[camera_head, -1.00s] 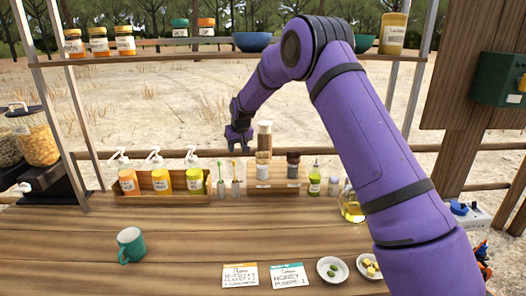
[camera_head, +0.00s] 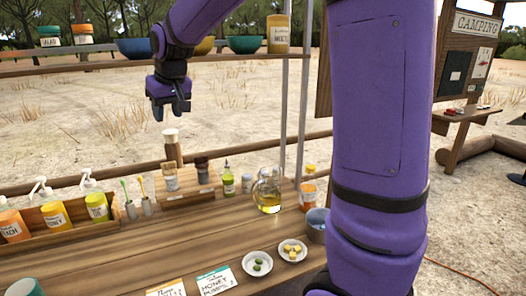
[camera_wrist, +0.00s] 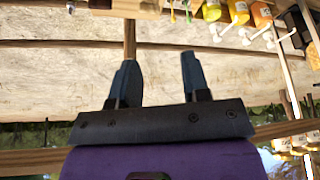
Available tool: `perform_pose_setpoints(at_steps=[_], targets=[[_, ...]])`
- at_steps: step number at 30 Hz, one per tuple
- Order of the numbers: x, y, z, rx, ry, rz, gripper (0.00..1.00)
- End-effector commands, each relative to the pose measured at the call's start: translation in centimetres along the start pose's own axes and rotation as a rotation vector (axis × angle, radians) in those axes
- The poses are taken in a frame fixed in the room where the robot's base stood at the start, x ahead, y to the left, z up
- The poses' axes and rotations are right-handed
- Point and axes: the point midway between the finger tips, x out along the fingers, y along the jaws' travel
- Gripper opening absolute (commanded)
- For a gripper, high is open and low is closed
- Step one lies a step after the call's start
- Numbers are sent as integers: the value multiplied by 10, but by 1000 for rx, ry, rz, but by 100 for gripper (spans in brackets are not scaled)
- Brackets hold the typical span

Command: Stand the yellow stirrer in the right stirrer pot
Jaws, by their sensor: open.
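Two small grey stirrer pots stand side by side on the counter in the head view, the left pot (camera_head: 131,211) and the right pot (camera_head: 147,208). A yellow stirrer (camera_head: 141,187) stands in the right pot, slightly tilted. A green-looking stirrer (camera_head: 124,191) stands in the left pot. My gripper (camera_head: 170,114) is raised well above and behind the counter, up and to the right of the pots, apart from both stirrers. In the wrist view my gripper (camera_wrist: 157,75) is open with nothing between its fingers; thin stirrers show small at the top edge.
A wooden rack of pump bottles (camera_head: 55,216) stands left of the pots. A wooden stand (camera_head: 187,197) with jars is to their right. A glass oil jug (camera_head: 267,198) and two white dishes (camera_head: 257,264) are farther right. A shelf with bowls (camera_head: 245,44) runs above.

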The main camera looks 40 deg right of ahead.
Motion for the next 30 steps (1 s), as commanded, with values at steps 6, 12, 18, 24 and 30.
perform_pose_setpoints(at_steps=[6, 12, 18, 24, 30], targets=[[-63, 3, 72, 17, 15, 8, 43], [-100, 4, 144, 32, 23, 14, 43], [-122, 3, 219, 47, 31, 19, 43], [-128, 2, 278, 61, 36, 23, 43], [-127, 2, 302, 67, 37, 25, 43]])
